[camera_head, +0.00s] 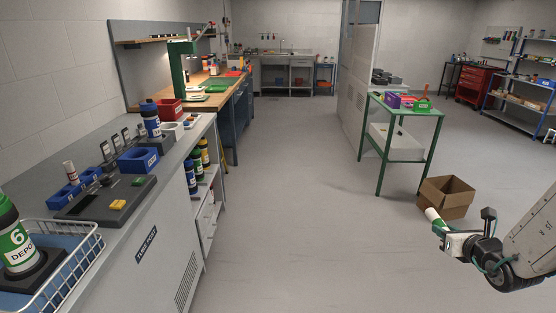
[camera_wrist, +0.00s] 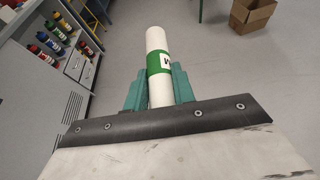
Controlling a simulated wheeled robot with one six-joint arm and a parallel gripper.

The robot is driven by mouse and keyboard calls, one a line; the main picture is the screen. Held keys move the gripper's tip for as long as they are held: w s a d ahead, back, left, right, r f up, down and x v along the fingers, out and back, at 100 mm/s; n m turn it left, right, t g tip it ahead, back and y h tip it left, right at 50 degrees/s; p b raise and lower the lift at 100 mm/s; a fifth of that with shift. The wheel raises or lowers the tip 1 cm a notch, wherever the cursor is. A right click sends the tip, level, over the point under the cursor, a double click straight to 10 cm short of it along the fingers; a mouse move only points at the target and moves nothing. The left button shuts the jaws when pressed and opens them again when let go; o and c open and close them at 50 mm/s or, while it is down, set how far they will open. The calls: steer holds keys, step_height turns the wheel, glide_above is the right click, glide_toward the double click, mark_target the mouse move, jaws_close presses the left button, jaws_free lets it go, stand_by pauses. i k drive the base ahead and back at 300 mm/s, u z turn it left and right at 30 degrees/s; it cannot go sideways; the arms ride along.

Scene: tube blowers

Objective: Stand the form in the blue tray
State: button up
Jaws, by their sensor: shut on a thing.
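My gripper (camera_head: 441,230) is at the lower right of the head view, out over open floor and away from the benches. It is shut on a white cylinder with a green lettered band, the form (camera_head: 433,216). In the wrist view the form (camera_wrist: 156,45) points away from me between the green fingers (camera_wrist: 158,88). Its near end is hidden. On the left bench, a blue holder with a round recess (camera_head: 138,160) and a smaller blue tray (camera_head: 65,197) stand near a dark machine; I cannot tell which is the named tray.
A cardboard box (camera_head: 446,198) lies on the floor beyond my gripper, beside a green table (camera_head: 407,108). The middle floor is clear.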

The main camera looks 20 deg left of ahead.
mark_target(65, 200)
steer(key=z, duration=0.05)
steer(key=i, duration=3.3)
steer(key=u, duration=3.6)
